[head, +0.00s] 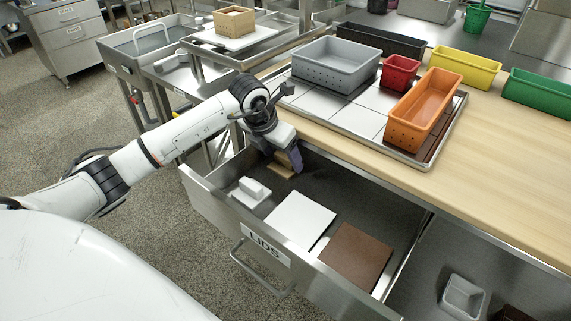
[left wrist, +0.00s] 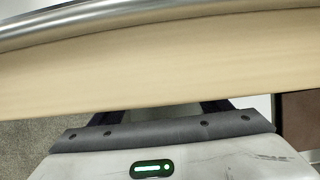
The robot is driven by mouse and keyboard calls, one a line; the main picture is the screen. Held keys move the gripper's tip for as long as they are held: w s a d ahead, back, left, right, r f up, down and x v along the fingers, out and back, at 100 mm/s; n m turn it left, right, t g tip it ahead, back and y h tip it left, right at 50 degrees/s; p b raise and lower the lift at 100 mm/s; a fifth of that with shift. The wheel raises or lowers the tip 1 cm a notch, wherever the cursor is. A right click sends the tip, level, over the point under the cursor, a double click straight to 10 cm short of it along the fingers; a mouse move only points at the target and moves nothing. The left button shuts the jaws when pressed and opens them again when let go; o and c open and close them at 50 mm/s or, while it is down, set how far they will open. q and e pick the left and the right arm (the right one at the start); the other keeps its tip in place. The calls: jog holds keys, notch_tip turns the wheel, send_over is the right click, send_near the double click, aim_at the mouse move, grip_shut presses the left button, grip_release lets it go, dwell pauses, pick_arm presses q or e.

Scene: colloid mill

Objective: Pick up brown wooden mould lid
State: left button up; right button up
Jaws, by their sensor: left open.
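A small tan-brown wooden lid (head: 281,173) lies at the back-left of the open drawer (head: 215,205) labelled LIDS. My left gripper (head: 289,161) reaches down into the drawer right at this lid and partly covers it. Its jaws are open; I cannot tell whether they touch the lid or stand around it. In the left wrist view a pale wooden band, apparently the worktop edge (left wrist: 150,75), hides the fingertips and the lid. My right gripper is in neither view.
The drawer also holds a white lid with a raised grip (head: 250,191), a white square board (head: 300,220) and a dark brown square board (head: 355,256). The wooden worktop (head: 490,170) overhangs close to my left wrist. A steel tray (head: 457,120) with coloured bins stands on it.

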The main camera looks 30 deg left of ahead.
pick_arm(q)
jog(key=c, duration=1.1)
jog(key=shift+c, duration=0.2)
